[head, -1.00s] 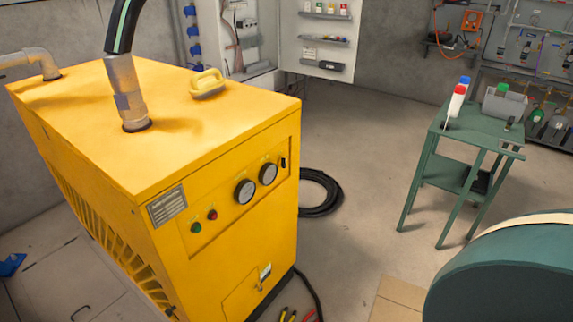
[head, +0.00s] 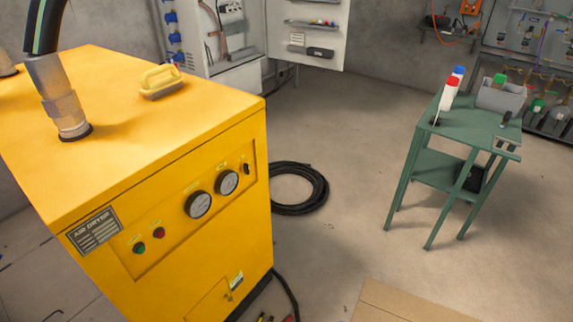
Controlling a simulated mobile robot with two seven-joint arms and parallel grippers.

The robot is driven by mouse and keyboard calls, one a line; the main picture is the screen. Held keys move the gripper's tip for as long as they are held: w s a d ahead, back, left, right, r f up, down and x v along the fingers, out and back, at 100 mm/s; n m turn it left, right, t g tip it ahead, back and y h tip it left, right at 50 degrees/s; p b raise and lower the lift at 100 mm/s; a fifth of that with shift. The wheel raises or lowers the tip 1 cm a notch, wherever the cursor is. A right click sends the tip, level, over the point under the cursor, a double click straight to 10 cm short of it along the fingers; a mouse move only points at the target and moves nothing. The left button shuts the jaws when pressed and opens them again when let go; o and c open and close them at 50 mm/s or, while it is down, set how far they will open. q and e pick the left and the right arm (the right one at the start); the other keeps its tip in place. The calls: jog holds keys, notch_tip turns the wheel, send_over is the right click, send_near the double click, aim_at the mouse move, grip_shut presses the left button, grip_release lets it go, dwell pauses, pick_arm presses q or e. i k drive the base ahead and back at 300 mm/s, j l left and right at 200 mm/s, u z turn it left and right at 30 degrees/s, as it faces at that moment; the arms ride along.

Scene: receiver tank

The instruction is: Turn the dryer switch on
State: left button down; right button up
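The yellow air dryer (head: 205,250) stands at the left in the head view, its front panel turned toward the right. The panel carries a green button (head: 139,248), a red button (head: 159,232) and two round gauges (head: 198,204). A small black switch (head: 246,169) sits at the panel's right end, beyond the gauges. It is too small to tell its position. Neither of my grippers shows in the head view.
A green side table (head: 470,125) with bottles and a grey bin stands at the right. A coiled black hose (head: 300,205) lies on the floor behind the dryer. A cardboard piece (head: 405,302) lies at the front. Open floor lies between dryer and table.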

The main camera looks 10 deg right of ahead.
aim_at(245, 167)
jog(key=i+u, duration=0.25)
jog(key=u, duration=0.15)
jog(key=i+l+u, duration=0.2)
jog(key=u, duration=0.25)
